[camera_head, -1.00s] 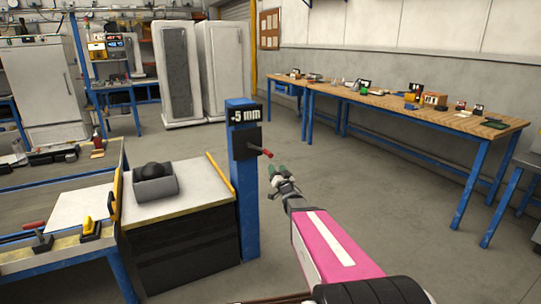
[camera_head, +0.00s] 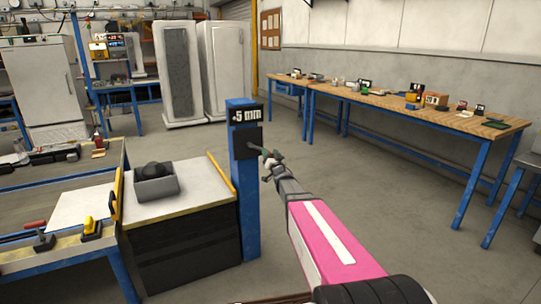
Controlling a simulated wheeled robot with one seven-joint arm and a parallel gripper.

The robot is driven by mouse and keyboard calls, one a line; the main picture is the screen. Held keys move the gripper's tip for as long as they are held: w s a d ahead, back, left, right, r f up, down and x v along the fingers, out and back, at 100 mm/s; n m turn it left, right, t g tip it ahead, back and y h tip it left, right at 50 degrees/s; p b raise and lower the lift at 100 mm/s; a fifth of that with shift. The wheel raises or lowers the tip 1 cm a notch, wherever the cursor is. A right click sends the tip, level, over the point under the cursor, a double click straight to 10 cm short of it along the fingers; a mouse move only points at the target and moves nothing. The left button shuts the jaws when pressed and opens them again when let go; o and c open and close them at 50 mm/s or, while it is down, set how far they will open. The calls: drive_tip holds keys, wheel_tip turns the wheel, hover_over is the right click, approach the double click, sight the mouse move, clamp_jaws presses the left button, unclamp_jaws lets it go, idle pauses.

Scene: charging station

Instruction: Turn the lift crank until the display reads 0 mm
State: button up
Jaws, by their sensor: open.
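The lift display (camera_head: 246,115) is a dark panel near the top of a blue post (camera_head: 248,215). It appears to read +5 mm in small white characters. Below it is a dark crank plate (camera_head: 242,143). My gripper (camera_head: 267,155), with green-tipped fingers, is open right in front of this plate, at its right side. The red crank handle is hidden behind my gripper, so I cannot tell whether the fingers touch it. My pink and white arm reaches up from the bottom right.
A cabinet (camera_head: 185,245) with a grey bin (camera_head: 156,186) on top stands left of the post. A workbench (camera_head: 62,246) with clamps is further left. A long wooden table (camera_head: 390,102) stands along the right wall. The floor right of the post is clear.

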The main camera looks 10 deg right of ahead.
clamp_jaws()
drive_tip(key=shift+s+a+f+m+h, duration=0.1)
drive_tip(key=shift+a+f+m+h, duration=0.2)
drive_tip(key=shift+m, duration=0.4)
drive_tip(key=shift+s+a+f+m+h, duration=0.1)
drive_tip(key=shift+f+m+h, duration=0.25)
drive_tip(key=shift+m, duration=0.35)
drive_tip(key=shift+a+f+m, duration=0.25)
drive_tip(key=shift+f+m, duration=0.15)
drive_tip(key=shift+f, duration=0.1)
unclamp_jaws()
drive_tip(key=shift+s, duration=0.1)
drive_tip(key=v, duration=1)
drive_tip(key=shift+s, duration=0.4)
